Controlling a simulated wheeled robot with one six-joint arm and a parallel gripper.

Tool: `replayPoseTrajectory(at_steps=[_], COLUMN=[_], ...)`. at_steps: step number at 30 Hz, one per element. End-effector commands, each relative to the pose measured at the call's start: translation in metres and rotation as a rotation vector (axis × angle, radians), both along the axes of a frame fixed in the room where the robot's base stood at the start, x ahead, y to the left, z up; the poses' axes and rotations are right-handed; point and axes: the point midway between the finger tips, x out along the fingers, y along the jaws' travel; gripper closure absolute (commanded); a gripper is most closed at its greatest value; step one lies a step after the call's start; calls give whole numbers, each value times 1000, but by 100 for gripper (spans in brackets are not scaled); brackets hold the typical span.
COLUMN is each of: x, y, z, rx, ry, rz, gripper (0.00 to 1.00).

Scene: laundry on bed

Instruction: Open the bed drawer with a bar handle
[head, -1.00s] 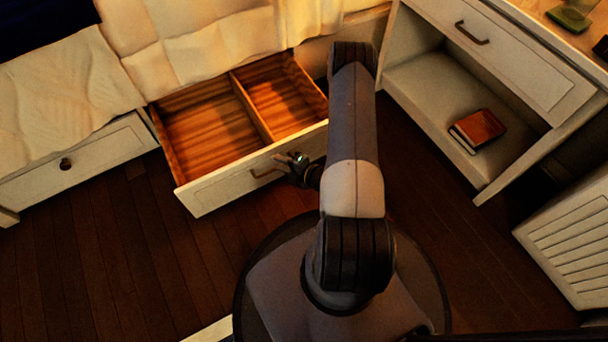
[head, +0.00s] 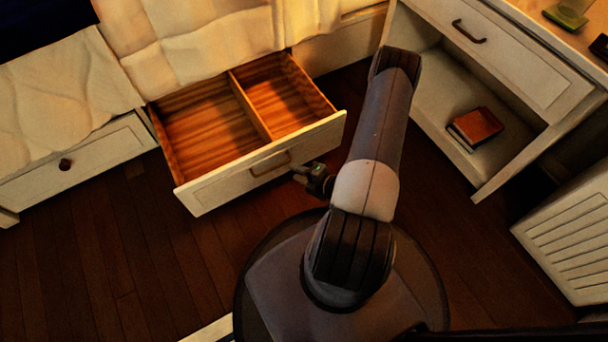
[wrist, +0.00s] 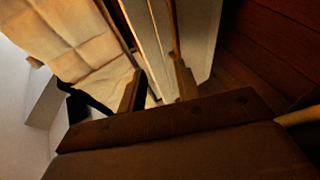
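The bed drawer (head: 225,186) with a bar handle (head: 270,165) is pulled well out from under the bed. Its wooden inside, split by a divider into two compartments, looks empty. My gripper (head: 299,174) is just in front of the drawer front, to the right of the handle and apart from it. In the wrist view my gripper (wrist: 158,90) has its two fingers spread with nothing held between them. The pale drawer front (wrist: 200,35) shows beyond the fingers there. The handle is not clear in that view.
A second bed drawer (head: 95,160) with a round knob is shut at the left. A pale desk (head: 540,65) with a shelf holding a red book (head: 476,128) stands at the right, and a slatted cabinet (head: 572,245) is at the lower right. The floor (head: 110,255) at front left is clear.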

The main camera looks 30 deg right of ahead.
Motion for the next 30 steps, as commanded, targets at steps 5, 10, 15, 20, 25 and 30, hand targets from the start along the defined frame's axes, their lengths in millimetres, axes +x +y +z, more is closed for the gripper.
replayPoseTrajectory(at_steps=[5, 10, 15, 20, 25, 30], x=[-11, -17, -17, -17, -17, -17], y=[-5, -7, -7, -7, -7, -7], z=[2, 3, 3, 2, 4, 4], rx=[0, 0, 0, -1, -1, -1], ry=[0, 0, 0, 0, 0, 0], rz=[-2, 0, 1, 0, 0, 0], gripper=[68, 68, 68, 68, 68, 68])
